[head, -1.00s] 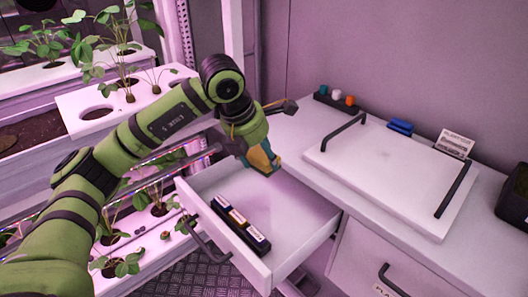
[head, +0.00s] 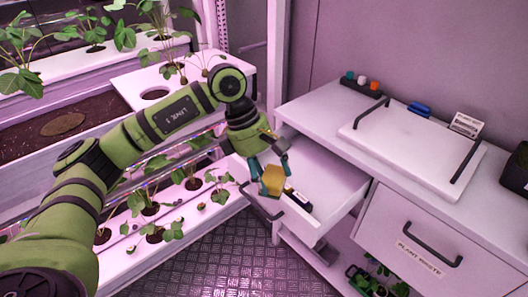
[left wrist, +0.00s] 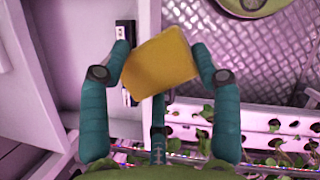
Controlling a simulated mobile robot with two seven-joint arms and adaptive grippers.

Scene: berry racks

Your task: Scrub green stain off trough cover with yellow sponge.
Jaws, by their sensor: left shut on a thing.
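My left gripper (head: 271,172) is shut on the yellow sponge (head: 272,181) and holds it in front of the open drawer, near its front edge. In the left wrist view the sponge (left wrist: 160,60) sits tilted between the teal fingers. A white panel with two dark handles, which looks like the trough cover (head: 405,150), lies flat on the counter to the right, well apart from the gripper. I cannot make out a green stain on it. My right gripper is not in view.
A blue item (head: 419,109), a label card (head: 466,123) and a small rack (head: 361,86) stand behind the panel. Plant racks (head: 185,85) line the left. The patterned floor (head: 215,255) is clear.

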